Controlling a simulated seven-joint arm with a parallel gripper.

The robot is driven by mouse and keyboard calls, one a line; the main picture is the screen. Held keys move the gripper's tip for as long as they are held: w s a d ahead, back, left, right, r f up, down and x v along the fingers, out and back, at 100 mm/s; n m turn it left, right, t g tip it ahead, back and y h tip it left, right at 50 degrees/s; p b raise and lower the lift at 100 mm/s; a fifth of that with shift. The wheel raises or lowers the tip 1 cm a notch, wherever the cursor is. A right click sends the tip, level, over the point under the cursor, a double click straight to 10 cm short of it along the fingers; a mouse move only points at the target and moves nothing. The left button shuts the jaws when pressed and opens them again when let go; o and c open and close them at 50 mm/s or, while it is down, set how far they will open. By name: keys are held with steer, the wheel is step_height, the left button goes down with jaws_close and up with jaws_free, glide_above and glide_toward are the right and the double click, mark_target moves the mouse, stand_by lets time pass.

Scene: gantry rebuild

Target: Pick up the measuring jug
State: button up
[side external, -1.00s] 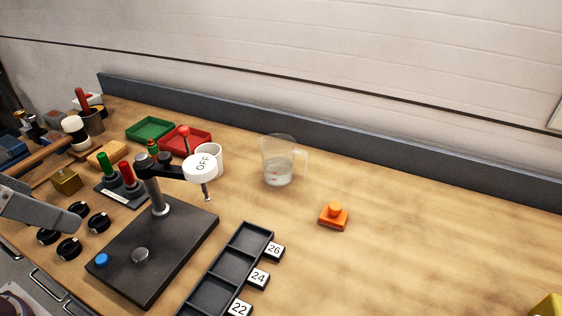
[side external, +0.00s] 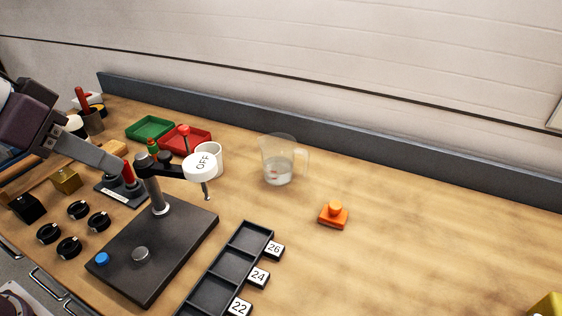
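The measuring jug (side external: 277,172) is clear, with its handle on the right. It stands upright on the wooden bench near the back, and some clear contents with small reddish spots show low inside it. My gripper (side external: 118,166) is at the left, well apart from the jug, with its grey finger end in front of the red-handled part. I see it edge-on and cannot tell whether its fingers are open or shut.
The right of the bench is mostly clear.

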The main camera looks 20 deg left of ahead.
steer(key=w+d+f+t+h, duration=0.1)
steer(key=w+d, duration=0.3)
steer(key=w, duration=0.3)
steer(key=w+d+f+t, duration=0.1)
steer(key=w+d, duration=0.2)
steer(key=w, duration=0.5)
steer(key=n+t+y, duration=0.1)
steer(key=t+y, duration=0.1)
steer(key=t, duration=0.1)
glide_above(305, 169)
steer(key=s+a, duration=0.1)
steer(key=s, duration=0.6)
step_height(305, 169, down, 12)
steer(key=shift+t+y, duration=0.8)
steer(key=shift+t, duration=0.1)
steer(key=f, duration=0.2)
steer(key=w+d+f, duration=0.1)
steer(key=f, duration=0.3)
steer(key=shift+w+d+f, duration=0.15)
steer(key=shift+d+f, duration=0.1)
steer(key=shift+f, duration=0.1)
steer(key=shift+w+f, duration=0.2)
steer(key=shift+w, duration=0.15)
steer(key=x, duration=0.6)
steer(key=shift+w+a+r, duration=0.15)
steer(key=shift+w+r, duration=0.1)
steer(key=shift+w, duration=0.1)
jaws_close()
